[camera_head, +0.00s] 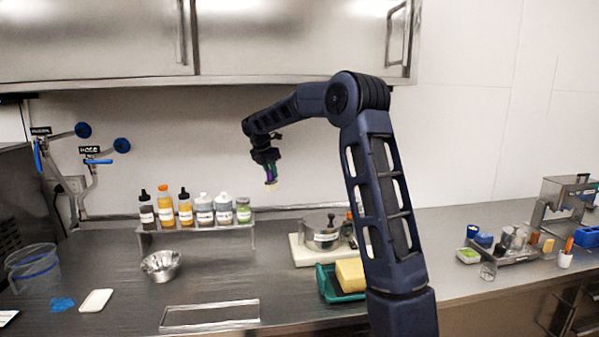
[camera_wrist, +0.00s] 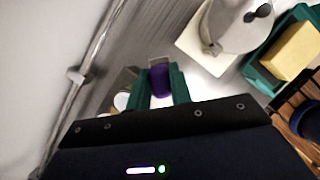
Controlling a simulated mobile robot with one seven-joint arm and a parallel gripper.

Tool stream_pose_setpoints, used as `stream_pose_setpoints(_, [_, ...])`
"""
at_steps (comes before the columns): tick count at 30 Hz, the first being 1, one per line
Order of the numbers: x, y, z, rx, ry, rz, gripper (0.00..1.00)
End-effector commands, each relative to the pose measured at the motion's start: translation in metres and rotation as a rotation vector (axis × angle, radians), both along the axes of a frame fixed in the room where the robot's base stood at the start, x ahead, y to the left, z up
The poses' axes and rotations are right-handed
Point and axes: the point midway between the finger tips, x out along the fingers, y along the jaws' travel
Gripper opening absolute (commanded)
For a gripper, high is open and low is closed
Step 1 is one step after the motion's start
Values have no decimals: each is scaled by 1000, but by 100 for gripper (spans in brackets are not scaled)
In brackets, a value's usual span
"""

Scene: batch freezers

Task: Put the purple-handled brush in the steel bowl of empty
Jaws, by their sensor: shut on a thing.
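My gripper (camera_head: 268,168) is up in the air above the back of the counter, to the right of the bottle row. It is shut on the purple-handled brush (camera_head: 271,176), whose pale end points down. In the wrist view the purple handle (camera_wrist: 159,80) sits between the green fingers of my gripper (camera_wrist: 160,88). The steel bowl (camera_head: 160,265) stands on the counter at the left, below and to the left of my gripper. No contents are visible in it. The bowl is not visible in the wrist view.
Several bottles (camera_head: 203,213) stand on a clear rack behind the bowl. A steel pot (camera_head: 320,236) on a white board, and a teal tray (camera_head: 324,285) with a yellow sponge (camera_head: 350,275), lie to the right. A clear flat tray (camera_head: 210,315) lies in front. Cabinets (camera_head: 290,40) hang above.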

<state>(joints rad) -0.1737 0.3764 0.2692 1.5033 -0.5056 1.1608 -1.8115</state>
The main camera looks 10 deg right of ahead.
Motion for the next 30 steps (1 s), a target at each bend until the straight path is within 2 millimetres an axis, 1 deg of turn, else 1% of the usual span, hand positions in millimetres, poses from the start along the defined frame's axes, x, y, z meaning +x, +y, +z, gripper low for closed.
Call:
stream_pose_setpoints(1, [-2,23,-1,1,1,36,0])
stream_pose_setpoints(3, [-4,51,0,1,0,84,0])
stream_pose_setpoints(11, [-23,152,-2,2,1,255,0])
stream_pose_setpoints(12, [-27,168,-2,2,1,281,0])
stream_pose_setpoints(17, [-47,229,-2,3,2,385,0])
stream_pose_setpoints(18, [-53,244,-3,3,2,411,0])
stream_pose_setpoints(20, [-62,266,-3,3,1,449,0])
stream_pose_setpoints(24, [-85,316,-4,4,1,536,0])
stream_pose_setpoints(27, [-103,348,-5,5,1,593,0])
stream_pose_setpoints(30, [-118,373,-5,6,0,638,0])
